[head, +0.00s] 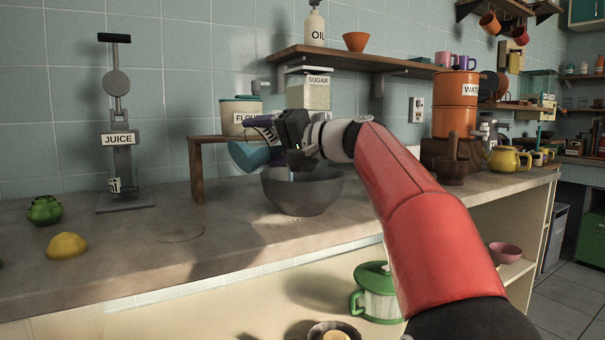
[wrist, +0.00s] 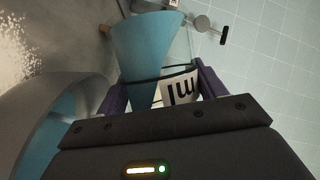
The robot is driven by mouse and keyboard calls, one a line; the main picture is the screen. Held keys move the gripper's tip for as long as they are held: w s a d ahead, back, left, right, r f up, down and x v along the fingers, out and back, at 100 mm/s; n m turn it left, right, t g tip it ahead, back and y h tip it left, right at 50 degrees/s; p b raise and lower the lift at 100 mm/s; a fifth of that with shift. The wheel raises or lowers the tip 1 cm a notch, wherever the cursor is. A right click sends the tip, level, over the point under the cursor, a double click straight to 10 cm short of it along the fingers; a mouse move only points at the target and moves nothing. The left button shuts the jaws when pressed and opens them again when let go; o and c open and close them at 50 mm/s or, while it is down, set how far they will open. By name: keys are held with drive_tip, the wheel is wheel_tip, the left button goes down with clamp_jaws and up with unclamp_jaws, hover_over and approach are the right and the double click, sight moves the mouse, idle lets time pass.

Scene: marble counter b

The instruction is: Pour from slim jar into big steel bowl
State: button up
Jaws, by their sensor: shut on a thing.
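The slim jar is teal with a flared end and a white label ending in "ml". In the head view the jar (head: 248,155) is tilted, its flared end to the left of my gripper, above the bowl's left rim. The jar (wrist: 145,45) also shows in the wrist view between purple fingers. My gripper (head: 262,128) is shut on it. The big steel bowl (head: 302,196) stands upright on the counter below my gripper. Its curved wall (wrist: 30,110) fills the left of the wrist view. The bowl's inside is mostly hidden, and I cannot tell whether anything flows.
A wooden riser (head: 197,170) with a flour canister (head: 240,108) stands behind the bowl. A juice press (head: 120,150), a green pepper (head: 44,210) and a lemon (head: 67,246) are at left. A wooden mortar (head: 452,165) is at right.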

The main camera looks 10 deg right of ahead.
sight(253, 133)
drive_tip(key=shift+r+m, duration=0.3)
drive_tip(key=shift+m, duration=0.1)
idle(0.9)
drive_tip(key=shift+f+n, duration=0.4)
drive_tip(key=shift+f, duration=0.05)
drive_tip(key=shift+r+n+h+p, duration=0.7)
drive_tip(key=shift+r+n+p, duration=0.25)
drive_tip(key=shift+n, duration=0.25)
drive_tip(key=shift+f+n+g, duration=0.25)
drive_tip(key=shift+n+g, duration=0.05)
drive_tip(key=shift+a+r+n+h+p, duration=0.1)
drive_tip(key=shift+r+n+h+p, duration=0.35)
drive_tip(key=shift+r+n, duration=0.1)
drive_tip(key=shift+s+a+f+n+h, duration=0.1)
drive_tip(key=shift+s+a+n+h, duration=0.2)
drive_tip(key=shift+a+n+h, duration=0.25)
drive_tip(key=shift+s+a+f+n+h, duration=0.1)
drive_tip(key=shift+s+a+n+h, duration=0.2)
drive_tip(key=shift+n, duration=0.4)
drive_tip(key=shift+s+a+f+n+h+b, duration=0.1)
drive_tip(key=shift+s+a+n+h+b, duration=0.1)
drive_tip(key=shift+a+n+h+b, duration=0.4)
drive_tip(key=shift+s+a+f+n+t+h, duration=0.15)
drive_tip(key=shift+f+n+t+h, duration=0.2)
drive_tip(key=shift+n, duration=0.45)
drive_tip(key=shift+r, duration=0.1)
